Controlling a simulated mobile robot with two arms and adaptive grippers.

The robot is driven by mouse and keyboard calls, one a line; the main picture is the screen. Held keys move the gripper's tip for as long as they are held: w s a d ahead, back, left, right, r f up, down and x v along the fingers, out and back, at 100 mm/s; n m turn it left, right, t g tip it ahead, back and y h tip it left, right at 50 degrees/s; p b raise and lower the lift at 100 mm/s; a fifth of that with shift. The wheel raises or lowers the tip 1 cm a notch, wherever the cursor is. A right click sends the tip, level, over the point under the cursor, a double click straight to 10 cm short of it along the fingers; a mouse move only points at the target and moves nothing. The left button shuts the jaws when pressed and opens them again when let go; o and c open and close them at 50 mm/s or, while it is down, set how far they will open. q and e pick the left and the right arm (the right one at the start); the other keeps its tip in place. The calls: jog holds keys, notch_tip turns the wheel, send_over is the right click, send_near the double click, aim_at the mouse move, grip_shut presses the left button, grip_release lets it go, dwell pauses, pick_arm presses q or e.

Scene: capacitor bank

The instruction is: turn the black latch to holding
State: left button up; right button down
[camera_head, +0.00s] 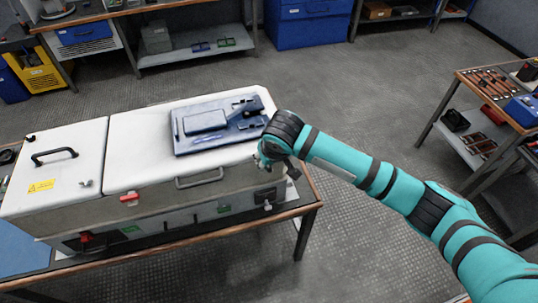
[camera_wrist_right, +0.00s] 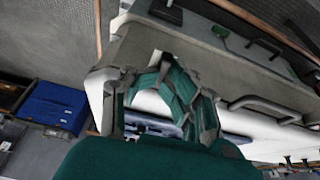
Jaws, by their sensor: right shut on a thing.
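The capacitor bank case (camera_head: 150,212) has a white top and grey sides and stands on a table. My right gripper (camera_head: 284,166) is at its right end, near the top front edge. In the right wrist view the gripper (camera_wrist_right: 165,70) has its teal fingers drawn together against the case corner. It is shut on a small part that the fingers hide almost wholly, apparently the black latch; its angle cannot be told. A black fitting (camera_head: 265,195) shows lower on the front, below the gripper. A red latch (camera_head: 129,198) sits further left on the front. My left gripper is not in view.
A blue tray-like panel (camera_head: 205,122) lies on the white top. A grey handle (camera_head: 200,178) sticks out of the front, left of the gripper. A tool bench (camera_head: 490,100) stands at the right and shelves stand behind. Open floor (camera_head: 340,95) lies between them.

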jog(key=shift+s+f, duration=0.25)
jog(key=shift+f, duration=0.15)
jog(key=c, duration=1.6)
grip_release()
jog(key=v, duration=1.2)
jog(key=shift+w+a+r, duration=0.2)
jog(key=shift+r, duration=0.05)
